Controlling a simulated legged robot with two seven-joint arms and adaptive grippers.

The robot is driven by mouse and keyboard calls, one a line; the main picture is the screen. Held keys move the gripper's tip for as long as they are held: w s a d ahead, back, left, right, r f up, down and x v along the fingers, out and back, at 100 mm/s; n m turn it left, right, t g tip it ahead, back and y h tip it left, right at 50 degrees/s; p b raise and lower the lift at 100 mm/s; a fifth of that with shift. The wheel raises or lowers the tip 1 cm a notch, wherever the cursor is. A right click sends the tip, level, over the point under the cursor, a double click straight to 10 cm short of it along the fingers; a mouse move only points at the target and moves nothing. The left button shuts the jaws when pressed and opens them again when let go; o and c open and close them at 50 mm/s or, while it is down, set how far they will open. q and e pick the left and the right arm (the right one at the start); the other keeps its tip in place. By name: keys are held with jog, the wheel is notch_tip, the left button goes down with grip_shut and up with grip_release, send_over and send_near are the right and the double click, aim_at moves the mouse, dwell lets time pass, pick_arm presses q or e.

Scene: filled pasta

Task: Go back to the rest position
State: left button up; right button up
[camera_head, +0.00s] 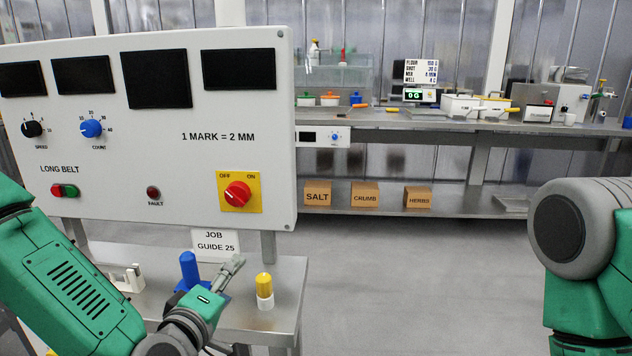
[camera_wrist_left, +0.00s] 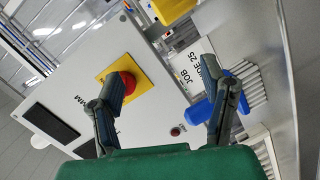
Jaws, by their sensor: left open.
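My left gripper (camera_head: 228,272) hangs over the small metal table below the control panel. In the left wrist view my left gripper (camera_wrist_left: 180,88) has its two fingers spread wide, with nothing held between them. A blue-handled brush (camera_wrist_left: 210,105) shows behind one finger there; its blue part (camera_head: 189,270) stands beside my gripper in the head view. Whether the finger touches the brush I cannot tell. My right arm shows at the right edge of the head view, but its gripper is out of view.
The control panel (camera_head: 150,200) has a red rotary switch (camera_head: 238,194) on a yellow plate. A yellow-topped white container (camera_head: 264,290) stands right of my left gripper on the metal table (camera_head: 285,272). A long bench (camera_head: 385,118) runs behind. The floor between is clear.

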pick_arm(q)
jog(key=s+d+f+m+g+h, duration=0.1)
jog(key=s+f+m+g, duration=0.5)
jog(key=f, duration=0.6)
jog(key=s+a+f+m+g+y, duration=0.1)
jog(key=s+a+f+m+g, duration=0.1)
jog(key=s+f, duration=0.5)
jog(key=s+a+f+m+g+y, duration=0.1)
jog(key=s+a+f+m+g, duration=0.1)
jog(key=s+a+f+g, duration=0.2)
jog(key=s+f, duration=0.3)
jog(key=s, duration=0.5)
jog(key=shift+a+m+g, duration=0.25)
jog(key=shift+m+g, duration=0.05)
jog(key=s+a+g, duration=0.1)
jog(key=s, duration=0.1)
jog(key=s+a+f+m+g+y, duration=0.1)
jog(key=s+a, duration=0.1)
jog(key=s, duration=0.1)
jog(key=s+a+m, duration=0.1)
jog(key=s+a, duration=0.1)
jog(key=shift+s+f+g+y, duration=0.3)
jog(key=shift+s+f+g, duration=0.05)
jog(key=shift+f+g, duration=0.05)
jog(key=shift+c, duration=0.5)
